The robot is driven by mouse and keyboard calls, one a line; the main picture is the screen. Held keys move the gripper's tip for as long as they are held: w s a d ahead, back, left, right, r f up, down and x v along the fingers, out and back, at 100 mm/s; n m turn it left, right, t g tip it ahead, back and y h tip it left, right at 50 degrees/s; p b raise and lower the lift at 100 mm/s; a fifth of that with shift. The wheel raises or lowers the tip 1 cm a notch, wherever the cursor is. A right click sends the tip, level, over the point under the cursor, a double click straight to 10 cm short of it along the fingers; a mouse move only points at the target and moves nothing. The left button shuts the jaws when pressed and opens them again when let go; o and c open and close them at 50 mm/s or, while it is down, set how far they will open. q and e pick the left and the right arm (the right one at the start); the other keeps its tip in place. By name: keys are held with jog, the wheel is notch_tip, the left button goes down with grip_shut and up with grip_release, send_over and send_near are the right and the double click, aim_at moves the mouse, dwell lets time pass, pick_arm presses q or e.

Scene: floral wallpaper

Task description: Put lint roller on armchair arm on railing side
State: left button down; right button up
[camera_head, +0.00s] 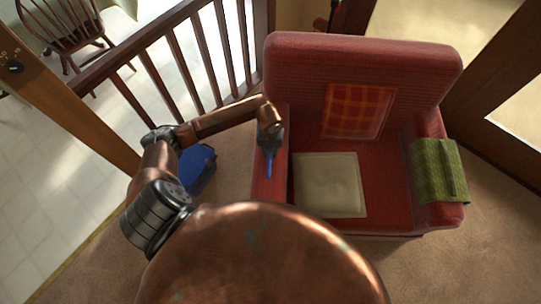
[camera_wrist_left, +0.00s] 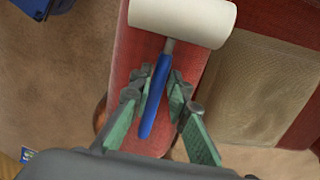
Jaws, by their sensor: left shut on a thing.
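The lint roller has a white cylinder (camera_wrist_left: 185,18) and a blue handle (camera_wrist_left: 148,118); its handle also shows in the head view (camera_head: 268,167). In the head view this gripper (camera_head: 270,137) is over the red armchair arm on the railing side (camera_head: 267,188). The roller lies over that arm in the wrist view (camera_wrist_left: 133,50); I cannot tell whether it touches. The gripper hides the white cylinder in the head view. My right gripper is not in view.
The red armchair (camera_head: 360,52) holds a beige cushion (camera_head: 330,185) and a plaid cushion (camera_head: 356,110). A green cover (camera_head: 437,172) hangs over its other arm. A wooden railing (camera_head: 170,85) stands at left. A blue object (camera_head: 197,168) is on the carpet beside the chair.

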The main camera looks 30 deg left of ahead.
aim_at(270, 155)
pick_arm(q)
jog(key=shift+f, duration=1.1)
jog(key=shift+s, duration=0.1)
jog(key=shift+f, duration=0.2)
jog(key=c, duration=1.8)
grip_release()
jog(key=shift+c, duration=0.2)
notch_tip(270, 155, up, 12)
jog(key=p, duration=0.2)
jog(key=shift+r, duration=0.2)
